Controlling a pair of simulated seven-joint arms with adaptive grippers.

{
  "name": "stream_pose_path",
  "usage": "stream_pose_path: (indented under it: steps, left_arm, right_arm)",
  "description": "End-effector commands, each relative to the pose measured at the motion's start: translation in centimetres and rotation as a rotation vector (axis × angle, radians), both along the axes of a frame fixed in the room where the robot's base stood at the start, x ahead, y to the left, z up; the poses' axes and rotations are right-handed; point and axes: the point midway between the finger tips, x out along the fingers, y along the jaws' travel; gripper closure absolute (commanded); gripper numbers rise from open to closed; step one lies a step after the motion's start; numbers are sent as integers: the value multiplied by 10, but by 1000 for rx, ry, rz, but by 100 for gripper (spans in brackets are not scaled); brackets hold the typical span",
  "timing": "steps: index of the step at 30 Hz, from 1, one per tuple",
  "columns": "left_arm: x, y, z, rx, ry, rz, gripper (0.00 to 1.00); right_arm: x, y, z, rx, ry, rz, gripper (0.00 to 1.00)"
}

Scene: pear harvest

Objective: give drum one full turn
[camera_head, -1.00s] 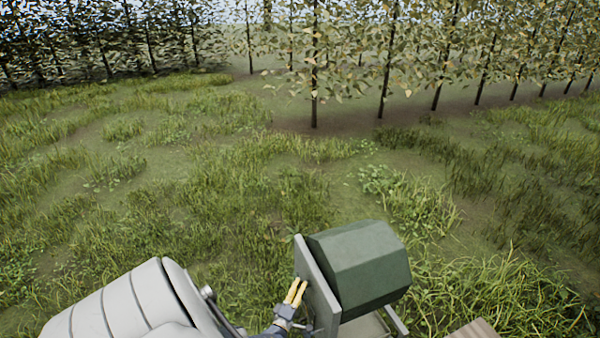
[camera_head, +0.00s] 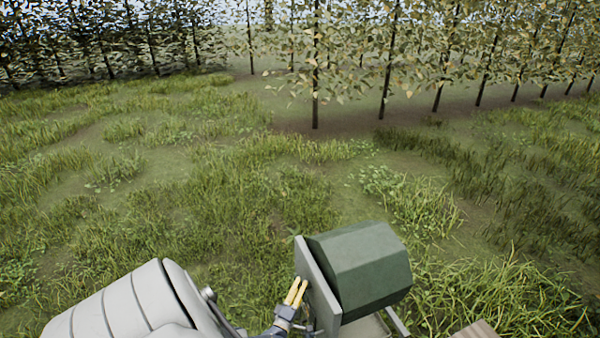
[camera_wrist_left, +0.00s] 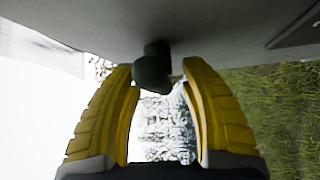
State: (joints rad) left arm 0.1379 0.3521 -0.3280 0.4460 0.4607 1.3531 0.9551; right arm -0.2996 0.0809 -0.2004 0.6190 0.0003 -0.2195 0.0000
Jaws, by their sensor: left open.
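The drum (camera_head: 362,266) is dark green and many-sided. It is mounted on a grey stand with an upright side plate (camera_head: 317,285) on its left. My left gripper (camera_head: 298,287) is beside the left face of that plate, its yellow fingers pointing up toward it. In the left wrist view my left gripper (camera_wrist_left: 165,80) is open, with a dark rounded knob (camera_wrist_left: 152,68) at the fingertips, between them. The knob hangs from a grey surface (camera_wrist_left: 200,25). I cannot tell whether either finger touches it. My right gripper is not in view.
Grass (camera_head: 200,190) surrounds the stand, with rows of trees (camera_head: 315,70) well behind. The ground left of and behind the drum is open.

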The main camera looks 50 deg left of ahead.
Motion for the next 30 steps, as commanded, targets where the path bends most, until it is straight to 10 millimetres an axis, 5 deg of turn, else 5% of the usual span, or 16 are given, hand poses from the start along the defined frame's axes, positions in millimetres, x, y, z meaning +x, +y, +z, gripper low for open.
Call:
stream_pose_path:
  steps: [7, 21, 30]
  left_arm:
    - [-14, -7, -4, -2, 2, -2, 56]
    - [-81, -39, -15, -2, 1, 0, 56]
    - [-104, -49, -19, 0, 0, 1, 56]
  right_arm:
    - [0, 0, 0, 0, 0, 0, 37]
    - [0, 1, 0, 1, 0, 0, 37]
    - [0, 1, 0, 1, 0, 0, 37]
